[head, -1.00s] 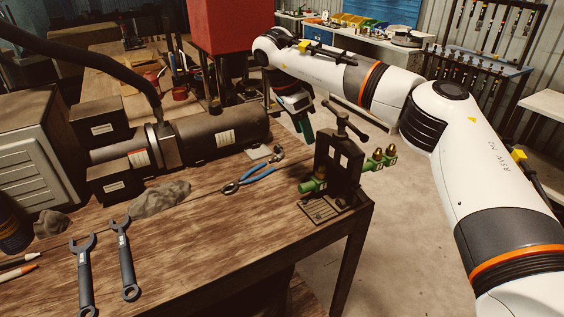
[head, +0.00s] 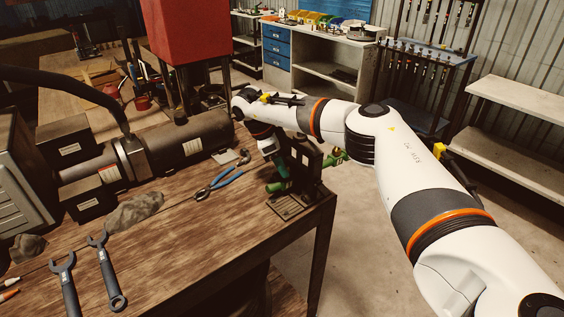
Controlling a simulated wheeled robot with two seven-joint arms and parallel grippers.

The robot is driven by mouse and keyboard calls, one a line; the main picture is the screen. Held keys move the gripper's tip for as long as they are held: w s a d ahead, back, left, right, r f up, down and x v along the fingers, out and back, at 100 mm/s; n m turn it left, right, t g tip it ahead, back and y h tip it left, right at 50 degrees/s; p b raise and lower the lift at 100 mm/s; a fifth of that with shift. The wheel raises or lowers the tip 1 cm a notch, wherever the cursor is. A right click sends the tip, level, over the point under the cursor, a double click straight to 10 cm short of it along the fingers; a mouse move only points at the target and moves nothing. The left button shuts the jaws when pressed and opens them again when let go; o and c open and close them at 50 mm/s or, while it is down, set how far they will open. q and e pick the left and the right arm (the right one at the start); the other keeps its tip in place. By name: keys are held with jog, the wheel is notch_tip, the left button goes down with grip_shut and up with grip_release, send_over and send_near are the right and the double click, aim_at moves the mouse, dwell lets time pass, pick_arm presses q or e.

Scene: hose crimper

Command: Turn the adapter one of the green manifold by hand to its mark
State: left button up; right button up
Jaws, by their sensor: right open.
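The green manifold is clamped in a dark vise (head: 309,175) at the table's right corner. Its left end (head: 277,186) sticks out on the near left side of the vise, and its other green end (head: 335,158) shows to the right, partly behind my right arm. The brass-tipped adapters on that right end are hidden by my arm. My right gripper (head: 281,168) is open, pointing down just left of the vise and above the manifold's left end. Whether it touches the manifold cannot be told. My left gripper is out of view.
Blue-handled pliers (head: 220,184), a grey rag (head: 135,211) and two wrenches (head: 106,275) lie on the wooden table (head: 190,245). A dark cylindrical machine (head: 185,145) stands behind. The floor right of the table is clear.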

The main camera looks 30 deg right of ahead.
jog(key=shift+s+d+f, duration=0.1)
jog(key=shift+d+f, duration=0.1)
jog(key=shift+f, duration=0.45)
jog(key=shift+c, duration=1)
jog(key=c, duration=0.8)
jog(key=n+t+p, duration=0.1)
jog(key=n, duration=0.1)
jog(key=shift+s+r+n, duration=0.1)
jog(key=shift+s+n, duration=0.05)
jog(key=shift+n, duration=0.15)
jog(key=shift+s+n+t, duration=0.15)
jog(key=shift+n+t, duration=0.75)
jog(key=shift+n, duration=0.8)
